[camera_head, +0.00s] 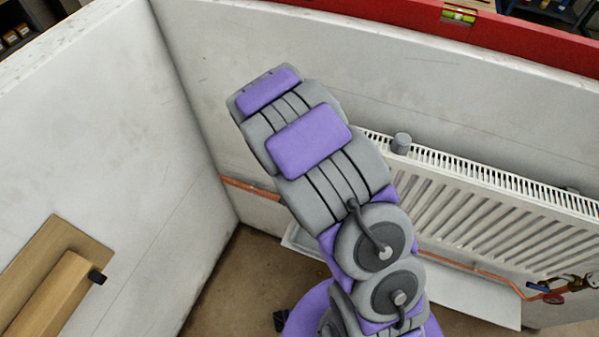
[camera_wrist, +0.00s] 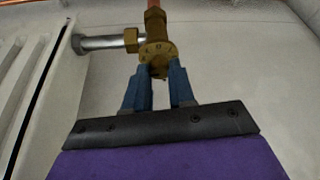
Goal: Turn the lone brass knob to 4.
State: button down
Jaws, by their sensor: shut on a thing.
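The brass knob (camera_wrist: 157,49) shows in the wrist view at top centre, with a dial face carrying small dark marks too blurred to read for certain. My gripper (camera_wrist: 160,71) has its two blue fingers on either side of the knob's lower part and is shut on it. The fingertips hide part of the knob's sides. In the head view my arm covers the middle of the picture, and neither the gripper nor this knob can be seen there.
A brass nut (camera_wrist: 131,40) and silver pipe (camera_wrist: 97,43) join the knob's valve to the radiator; a copper pipe (camera_wrist: 154,5) meets the valve. The white radiator (camera_head: 480,205) hangs at right, with red-handled fittings (camera_head: 553,297) near its end. A wooden piece (camera_head: 55,285) is on the left wall.

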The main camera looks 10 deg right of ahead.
jog(key=n+p, duration=0.1)
jog(key=n+y+p, duration=0.1)
jog(key=n+p, duration=0.1)
jog(key=shift+s+d+r+n, duration=0.1)
jog(key=shift+d+r+n, duration=0.05)
jog(key=shift+n, duration=0.15)
jog(key=shift+d+n+y+p, duration=0.1)
jog(key=shift+n+y+p, duration=0.8)
jog(key=shift+n+p, duration=0.85)
jog(key=shift+f+n, duration=0.25)
jog(key=shift+n, duration=0.1)
jog(key=c, duration=1)
grip_release()
jog(key=shift+o, duration=0.2)
jog(key=shift+r, duration=0.15)
jog(key=v, duration=0.7)
jog(key=shift+s, duration=0.15)
